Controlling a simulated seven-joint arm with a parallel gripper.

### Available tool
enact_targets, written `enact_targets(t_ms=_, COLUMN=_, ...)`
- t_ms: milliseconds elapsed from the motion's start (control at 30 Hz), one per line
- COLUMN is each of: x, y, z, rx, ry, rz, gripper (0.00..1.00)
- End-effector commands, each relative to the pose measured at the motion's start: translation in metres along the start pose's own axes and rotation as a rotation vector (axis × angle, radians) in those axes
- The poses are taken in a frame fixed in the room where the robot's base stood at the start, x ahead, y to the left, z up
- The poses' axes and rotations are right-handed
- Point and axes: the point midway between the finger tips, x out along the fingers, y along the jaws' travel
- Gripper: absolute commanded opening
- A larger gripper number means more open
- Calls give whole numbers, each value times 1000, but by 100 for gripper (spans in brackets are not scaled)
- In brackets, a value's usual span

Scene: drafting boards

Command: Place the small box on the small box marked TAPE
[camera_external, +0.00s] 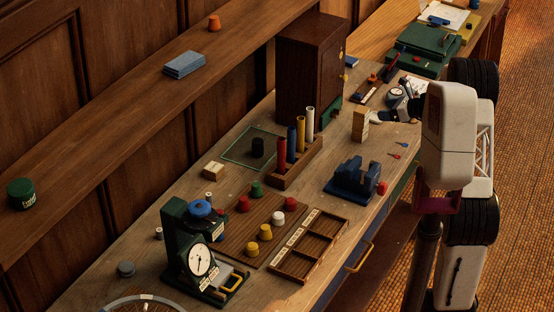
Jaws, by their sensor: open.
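A pale wooden small box (213,170) with a light label sits alone on the bench left of the middle; its lettering is too small to read. Farther right, a taller pale wooden piece (360,125) stands upright near the front edge; it looks like one small box on another, but I cannot tell for sure. No TAPE marking is legible on either. My gripper (379,117) is just to the right of the upright wooden piece, low over the bench. It is open, with nothing seen between its fingers; my arm partly hides the area behind it.
A dark cabinet (309,68) stands behind, with a rack of coloured tubes (295,163) before it. A blue block-like fixture (355,180) and a divided wooden tray (309,246) lie nearer. A green dial device (200,260) stands at front left. Bare bench lies around the labelled box.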

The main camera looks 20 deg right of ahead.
Motion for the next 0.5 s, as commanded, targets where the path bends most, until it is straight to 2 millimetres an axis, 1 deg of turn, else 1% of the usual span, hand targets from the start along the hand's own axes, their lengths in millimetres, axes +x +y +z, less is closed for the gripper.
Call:
enact_targets(t_ms=333, x=0, y=1, z=1, rx=-3, ry=1, rz=1, gripper=78)
enact_targets(t_ms=433, x=-1, y=6, z=4, rx=-20, ry=7, rz=8, gripper=78)
enact_targets(t_ms=500, x=-3, y=13, z=8, rx=-46, ry=17, rz=19, gripper=78)
